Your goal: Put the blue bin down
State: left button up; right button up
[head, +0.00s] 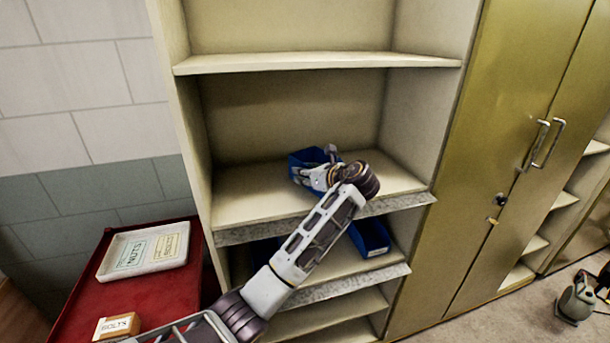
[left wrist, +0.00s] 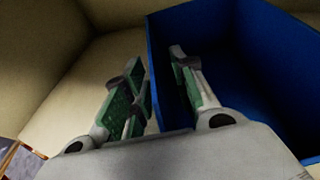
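The blue bin (head: 300,158) is on the middle open shelf (head: 245,195) of the cabinet, partly hidden by my left gripper and wrist; it appears to rest on the board. My left gripper (head: 325,160) reaches in from the front. In the left wrist view the bin (left wrist: 225,45) fills the right side. The left gripper (left wrist: 155,85) straddles the bin's near side wall, one finger outside and one inside. The fingers stand apart, with a visible gap between the inner finger and the wall. My right gripper is not in view.
Another blue bin (head: 370,237) sits on the shelf below, with a dark blue one partly hidden left of it. A red cart (head: 75,290) at left holds a white tray (head: 112,268) and a bolts box (head: 117,326). Tall closed doors (head: 500,120) stand right. Shelf space is free left of the bin.

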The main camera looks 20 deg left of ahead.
pick_arm(q)
jog(key=b+v, duration=0.1)
jog(key=v, duration=1.1)
jog(key=shift+d, duration=0.1)
